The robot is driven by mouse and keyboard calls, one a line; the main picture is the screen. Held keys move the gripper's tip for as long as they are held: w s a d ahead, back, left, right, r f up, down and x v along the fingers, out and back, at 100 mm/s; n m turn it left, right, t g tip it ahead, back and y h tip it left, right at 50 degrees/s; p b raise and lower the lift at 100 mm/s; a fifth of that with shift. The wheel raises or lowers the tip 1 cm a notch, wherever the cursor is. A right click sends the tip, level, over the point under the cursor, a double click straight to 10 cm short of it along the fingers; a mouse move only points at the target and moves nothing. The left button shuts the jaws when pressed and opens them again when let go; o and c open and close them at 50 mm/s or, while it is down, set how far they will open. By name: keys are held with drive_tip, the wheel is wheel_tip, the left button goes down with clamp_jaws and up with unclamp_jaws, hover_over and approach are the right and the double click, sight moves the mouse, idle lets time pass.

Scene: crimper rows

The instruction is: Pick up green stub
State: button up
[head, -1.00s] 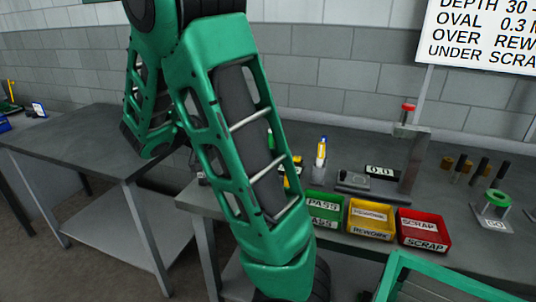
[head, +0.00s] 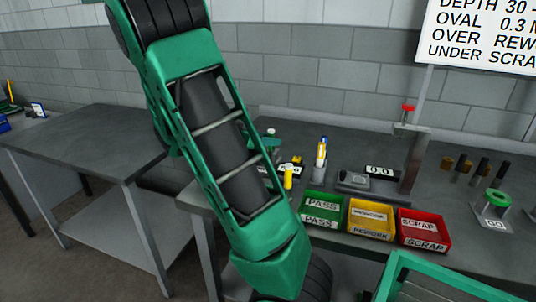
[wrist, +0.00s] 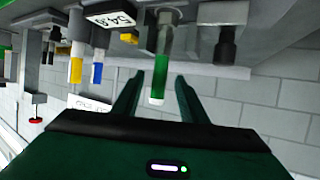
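In the wrist view the green stub (wrist: 161,68) is a slim green cylinder with a pale end, set below a grey holder in this inverted-looking picture. My gripper (wrist: 157,82) is open, with one dark green finger on each side of the stub's pale end. I see a gap between each finger and the stub, and cannot tell how deep the stub sits between them. In the head view my arm crosses the bench and my gripper is out of sight; I cannot identify the stub there for sure.
Beside the stub, the wrist view shows a dark cylinder (wrist: 225,45), a yellow piece (wrist: 77,65), a blue piece (wrist: 97,70) and a display (wrist: 110,20). The head view shows green (head: 322,221), yellow (head: 370,232) and red (head: 424,243) bins and a red-topped stand (head: 414,160).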

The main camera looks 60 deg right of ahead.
drive_tip(key=shift+x, duration=1)
clamp_jaws()
drive_tip(key=shift+a, duration=0.1)
